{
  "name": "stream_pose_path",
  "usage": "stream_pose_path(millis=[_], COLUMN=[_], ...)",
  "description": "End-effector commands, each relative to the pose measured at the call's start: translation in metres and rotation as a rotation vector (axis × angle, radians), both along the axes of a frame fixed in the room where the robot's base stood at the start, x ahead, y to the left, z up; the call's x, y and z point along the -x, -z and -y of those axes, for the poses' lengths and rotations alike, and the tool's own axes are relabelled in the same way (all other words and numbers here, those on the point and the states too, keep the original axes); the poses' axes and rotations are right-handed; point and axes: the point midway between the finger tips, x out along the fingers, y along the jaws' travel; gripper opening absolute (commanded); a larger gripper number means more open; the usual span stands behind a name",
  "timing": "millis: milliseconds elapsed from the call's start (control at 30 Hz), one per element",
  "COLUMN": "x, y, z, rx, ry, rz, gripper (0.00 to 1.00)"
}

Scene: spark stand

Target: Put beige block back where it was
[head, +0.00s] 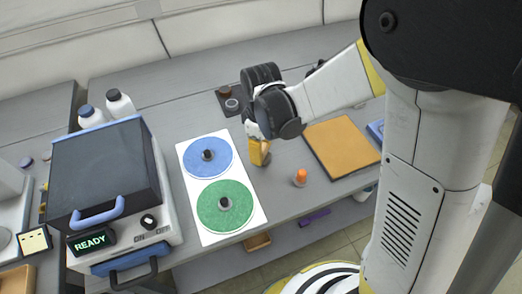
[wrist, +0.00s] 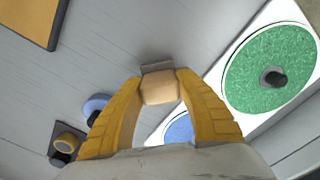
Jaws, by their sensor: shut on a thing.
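My gripper (head: 259,155) is above the grey table, just right of the white board with the blue and green discs. In the wrist view its yellow fingers (wrist: 159,80) are closed on the two sides of a beige block (wrist: 158,90). A small grey rectangular patch (wrist: 156,66) shows right beyond the block; I cannot tell whether the block touches it or the table. In the head view the block is mostly hidden by the fingers.
The green disc (head: 224,207) and blue disc (head: 208,157) each have a dark knob, on the white board (head: 182,163). A machine reading READY (head: 108,175) stands left.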

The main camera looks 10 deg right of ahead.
Motion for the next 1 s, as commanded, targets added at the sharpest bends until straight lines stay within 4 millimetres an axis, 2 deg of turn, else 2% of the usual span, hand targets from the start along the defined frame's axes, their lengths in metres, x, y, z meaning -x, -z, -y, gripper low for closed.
stream_pose_path(millis=[533,567,600,633,1000], x=[0.000,0.000,0.000,0.000,0.000], y=[0.012,0.012,0.011,0.011,0.006], z=[0.000,0.000,0.000,0.000,0.000], rx=[0.000,0.000,0.000,0.000,0.000], ry=[0.000,0.000,0.000,0.000,0.000], rz=[0.000,0.000,0.000,0.000,0.000], gripper=[0.11,0.45,0.58,0.63,0.63])
